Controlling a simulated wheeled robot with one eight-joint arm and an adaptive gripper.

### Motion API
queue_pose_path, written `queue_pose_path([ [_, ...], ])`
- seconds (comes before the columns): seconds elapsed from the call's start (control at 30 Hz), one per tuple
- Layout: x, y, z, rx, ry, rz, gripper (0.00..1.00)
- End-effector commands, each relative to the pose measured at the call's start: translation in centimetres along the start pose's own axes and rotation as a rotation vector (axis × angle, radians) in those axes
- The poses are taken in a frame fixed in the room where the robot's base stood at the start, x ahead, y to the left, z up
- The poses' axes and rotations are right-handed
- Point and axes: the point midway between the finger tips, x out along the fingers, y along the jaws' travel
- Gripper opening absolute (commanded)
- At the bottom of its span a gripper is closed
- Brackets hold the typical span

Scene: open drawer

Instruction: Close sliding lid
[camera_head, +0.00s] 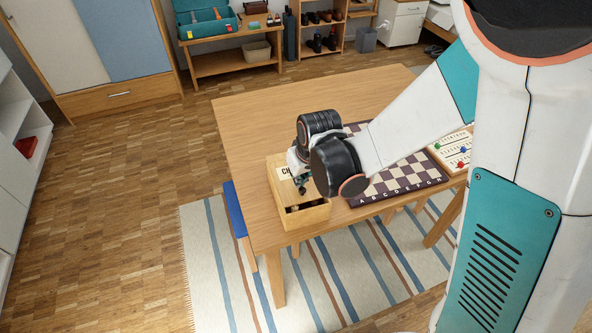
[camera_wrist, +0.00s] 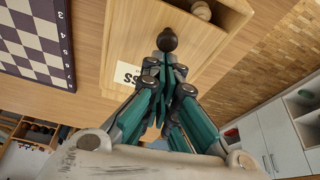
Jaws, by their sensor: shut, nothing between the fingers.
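A wooden chess box (camera_head: 281,208) stands near the table's left front corner. Its sliding lid (camera_wrist: 197,62), with a white label and a dark round knob (camera_wrist: 168,39), covers most of it. The near end is open and shows pale round pieces (camera_wrist: 201,10) inside. My gripper (camera_wrist: 169,66) is shut and empty over the lid, its fingertips close beside the knob on the label side. I cannot tell whether they touch it. In the head view my gripper (camera_head: 301,181) is over the box, and my wrist hides part of the lid.
A chessboard (camera_head: 408,176) lies right of the box on the wooden table (camera_head: 260,112). A board with coloured pegs (camera_head: 455,150) lies further right. A blue-topped seat (camera_head: 234,210) is by the table's left edge. The table's far left area is clear.

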Motion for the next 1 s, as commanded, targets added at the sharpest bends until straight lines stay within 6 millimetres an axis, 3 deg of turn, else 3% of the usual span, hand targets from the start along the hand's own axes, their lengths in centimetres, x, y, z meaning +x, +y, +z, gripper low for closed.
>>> queue_pose_path([
  [0.2,-0.8,-0.3,2.1,0.000,0.000,0.000,0.00],
  [0.6,-0.8,-0.4,2.2,0.000,-0.001,0.000,0.00],
  [0.77,-0.8,-0.3,1.4,0.000,0.000,0.000,0.00],
  [0.93,-0.7,0.1,-0.9,0.002,0.000,0.001,0.00],
  [1.0,-2.4,0.1,-1.1,0.002,0.000,0.001,0.00],
])
